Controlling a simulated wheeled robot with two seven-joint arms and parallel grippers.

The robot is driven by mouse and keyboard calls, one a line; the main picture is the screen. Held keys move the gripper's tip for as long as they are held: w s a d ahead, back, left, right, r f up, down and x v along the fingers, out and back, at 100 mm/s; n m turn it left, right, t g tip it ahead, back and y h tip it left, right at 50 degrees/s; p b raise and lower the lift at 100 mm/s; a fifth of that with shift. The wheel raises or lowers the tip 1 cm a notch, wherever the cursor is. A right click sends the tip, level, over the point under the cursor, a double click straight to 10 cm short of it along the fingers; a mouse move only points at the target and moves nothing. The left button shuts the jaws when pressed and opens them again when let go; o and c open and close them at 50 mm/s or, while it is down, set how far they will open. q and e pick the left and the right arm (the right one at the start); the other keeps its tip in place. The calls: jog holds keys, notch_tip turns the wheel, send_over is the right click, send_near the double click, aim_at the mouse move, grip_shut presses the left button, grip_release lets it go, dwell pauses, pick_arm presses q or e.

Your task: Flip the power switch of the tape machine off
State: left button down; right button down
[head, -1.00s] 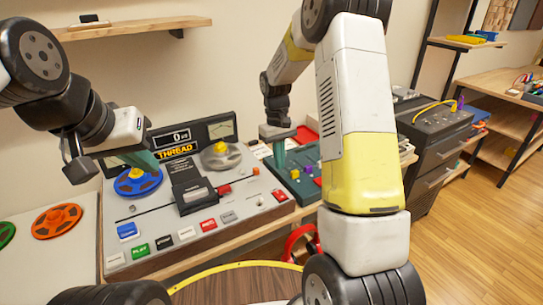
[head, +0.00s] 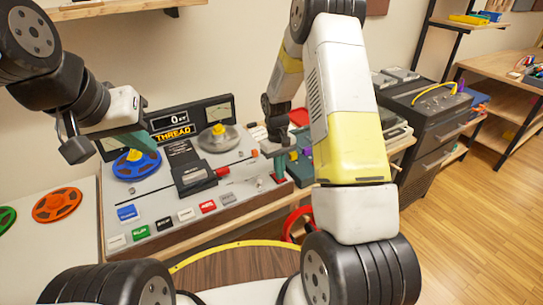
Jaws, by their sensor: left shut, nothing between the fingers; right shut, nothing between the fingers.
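The grey tape machine (head: 165,205) sits on the bench, with a blue reel (head: 124,172), a grey reel, a display reading THREAD and a row of coloured buttons. My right gripper (head: 280,176) is shut and empty, pointing down at the right end of the machine's deck. A small red part (head: 274,179) shows right beside its fingertips; they hide most of it, and I cannot tell whether they touch or whether it is the power switch. A small orange-red knob (head: 254,153) stands behind. My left gripper (head: 150,145) is shut and empty above the blue reel.
An orange reel (head: 56,204) and a green reel lie on the white surface at left. A black cabinet (head: 430,115) stands farther right. A round wooden top is in front.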

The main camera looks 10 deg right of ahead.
jog(key=shift+s+f, duration=0.25)
jog(key=shift+f, duration=0.1)
jog(key=shift+w+a+r, duration=0.15)
jog(key=shift+w+a, duration=0.1)
jog(key=shift+w, duration=0.6)
jog(key=shift+r, duration=0.15)
notch_tip(320, 180, up, 14)
jog(key=w, duration=0.1)
jog(key=shift+w+a, duration=0.3)
